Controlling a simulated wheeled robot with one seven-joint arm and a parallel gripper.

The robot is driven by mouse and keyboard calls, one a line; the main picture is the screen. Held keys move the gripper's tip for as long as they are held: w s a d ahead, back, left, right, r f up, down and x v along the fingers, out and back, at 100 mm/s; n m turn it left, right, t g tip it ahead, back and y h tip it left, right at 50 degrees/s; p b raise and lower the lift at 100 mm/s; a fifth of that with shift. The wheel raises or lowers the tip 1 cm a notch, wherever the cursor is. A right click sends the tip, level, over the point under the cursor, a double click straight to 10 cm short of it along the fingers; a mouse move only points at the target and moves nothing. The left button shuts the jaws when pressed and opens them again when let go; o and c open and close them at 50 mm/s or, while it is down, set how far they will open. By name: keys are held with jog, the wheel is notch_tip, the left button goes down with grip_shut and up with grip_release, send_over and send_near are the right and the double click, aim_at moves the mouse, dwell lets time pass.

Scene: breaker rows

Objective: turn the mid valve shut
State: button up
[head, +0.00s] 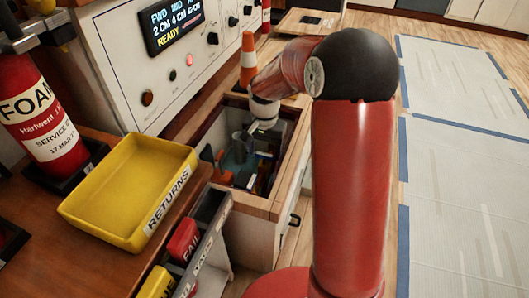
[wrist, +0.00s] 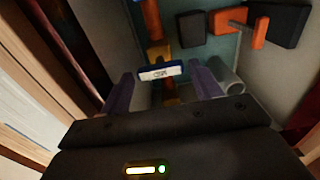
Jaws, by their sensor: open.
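My gripper (wrist: 163,82) points down into an open well. Its two purple fingers are apart, with a small blue-and-white tag (wrist: 160,73) showing between the tips; I cannot read its lettering for sure or tell whether a finger touches it. Orange and brownish parts show behind the tag. An orange lever-like piece (wrist: 259,32) sits at the upper right beside dark blocks. I cannot tell which part is the mid valve. In the head view my gripper (head: 240,152) is low inside the well, small and partly shadowed.
The well's wooden rim (head: 284,175) stands close around my arm. A yellow RETURNS tray (head: 125,180) and a red FOAM extinguisher (head: 40,115) are at the left. An orange-and-white cone (head: 248,60) stands behind. The panel display (head: 172,22) reads READY.

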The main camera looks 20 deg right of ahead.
jog(key=shift+f, duration=0.35)
jog(key=c, duration=0.7)
